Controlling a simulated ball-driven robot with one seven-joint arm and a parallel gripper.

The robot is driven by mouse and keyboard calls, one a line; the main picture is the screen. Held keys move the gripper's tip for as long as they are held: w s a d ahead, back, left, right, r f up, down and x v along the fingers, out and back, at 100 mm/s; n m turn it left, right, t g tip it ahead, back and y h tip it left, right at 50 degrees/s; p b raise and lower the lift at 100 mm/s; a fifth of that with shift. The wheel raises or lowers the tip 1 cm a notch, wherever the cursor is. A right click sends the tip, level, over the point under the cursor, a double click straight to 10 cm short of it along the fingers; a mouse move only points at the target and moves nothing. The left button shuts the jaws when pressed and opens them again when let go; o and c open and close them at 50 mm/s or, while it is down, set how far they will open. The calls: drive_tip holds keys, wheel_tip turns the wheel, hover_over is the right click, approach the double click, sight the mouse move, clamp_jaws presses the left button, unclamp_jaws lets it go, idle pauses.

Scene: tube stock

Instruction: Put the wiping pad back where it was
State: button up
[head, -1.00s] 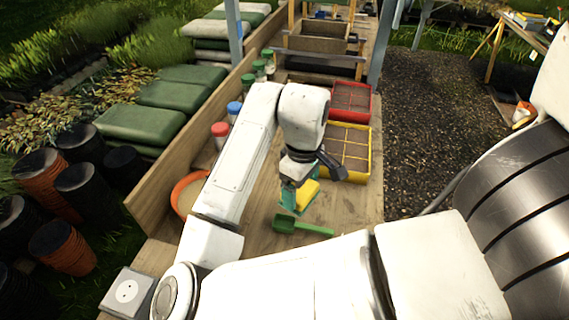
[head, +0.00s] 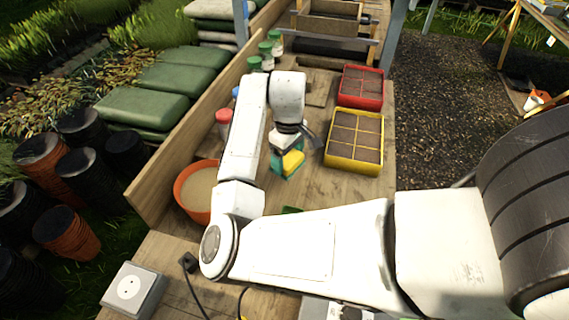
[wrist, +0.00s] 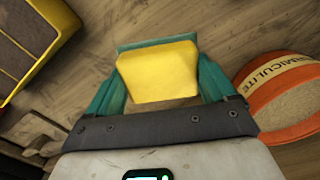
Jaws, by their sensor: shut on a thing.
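The wiping pad (wrist: 157,72) is a yellow block with a teal strip along its far edge in the wrist view. My gripper (wrist: 160,82) is shut on it, with a teal finger at each side. In the head view the yellow pad (head: 292,161) hangs under my wrist over the wooden bench (head: 330,190), left of the yellow divided tray. My gripper (head: 287,163) is partly hidden there by its own wrist. I cannot tell how far the pad is above the bench.
A yellow tray (head: 354,142) and a red tray (head: 361,87) stand on the right. An orange vermiculite tub (head: 197,187) and lidded jars (head: 224,124) line the left board. A green scoop (head: 292,210) is mostly hidden by my arm. Bare bench lies between tub and yellow tray.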

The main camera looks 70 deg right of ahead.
sight(285, 165)
drive_tip(key=shift+w+d+f, duration=0.2)
drive_tip(key=shift+w+f, duration=0.15)
drive_tip(key=shift+f, duration=0.15)
drive_tip(key=shift+w+d+f, duration=0.2)
drive_tip(key=shift+w+f, duration=0.1)
drive_tip(key=shift+f, duration=0.15)
drive_tip(key=shift+f+p, duration=0.45)
drive_tip(key=shift+f, duration=1.2)
drive_tip(key=shift+f, duration=0.15)
drive_tip(key=o, duration=0.8)
wheel_tip(285, 165, up, 12)
drive_tip(key=shift+r+b, duration=0.2)
drive_tip(key=shift+b, duration=0.5)
